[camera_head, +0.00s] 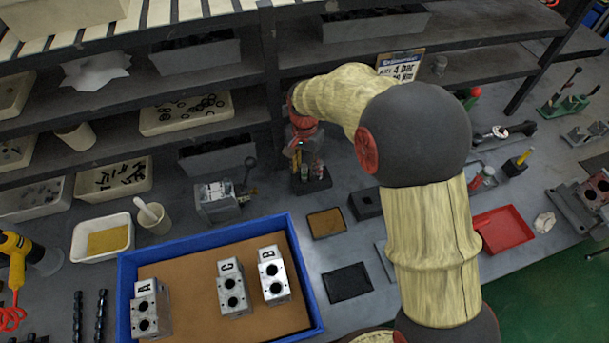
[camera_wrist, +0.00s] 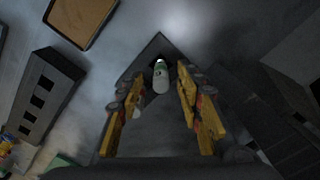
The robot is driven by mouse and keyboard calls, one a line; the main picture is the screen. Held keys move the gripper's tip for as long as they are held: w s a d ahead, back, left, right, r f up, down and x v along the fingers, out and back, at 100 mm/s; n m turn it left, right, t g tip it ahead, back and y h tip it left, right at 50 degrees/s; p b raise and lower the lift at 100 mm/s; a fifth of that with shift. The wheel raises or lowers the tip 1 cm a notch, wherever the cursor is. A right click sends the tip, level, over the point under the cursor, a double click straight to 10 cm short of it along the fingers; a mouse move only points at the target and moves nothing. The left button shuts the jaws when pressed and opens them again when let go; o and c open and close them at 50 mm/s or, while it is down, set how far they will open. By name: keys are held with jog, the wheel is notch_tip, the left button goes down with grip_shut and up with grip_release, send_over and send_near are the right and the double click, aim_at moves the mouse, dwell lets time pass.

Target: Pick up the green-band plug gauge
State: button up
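In the head view my gripper (camera_head: 304,158) points down over a small dark stand (camera_head: 318,186) on the bench. In the wrist view my gripper (camera_wrist: 155,88) is open, with yellow fingers on either side. A pale grey plug gauge (camera_wrist: 160,78) with a small green mark stands between the fingers, with gaps at both sides. A second pale piece (camera_wrist: 139,106) is partly hidden by the left finger.
A grey slotted block (camera_wrist: 42,95) lies left of the stand in the wrist view. A brown-topped tray (camera_head: 326,223) and a dark block (camera_head: 366,203) are nearby. A grey metal fixture (camera_head: 216,200) stands to the left. Shelves (camera_head: 225,72) rise close behind.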

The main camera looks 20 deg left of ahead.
aim_at(304, 174)
notch_tip(304, 174, down, 4)
jog(key=shift+a+f+b, duration=0.15)
jog(key=shift+f+b, duration=0.05)
jog(key=shift+b, duration=0.5)
jog(key=shift+c, duration=1)
grip_shut()
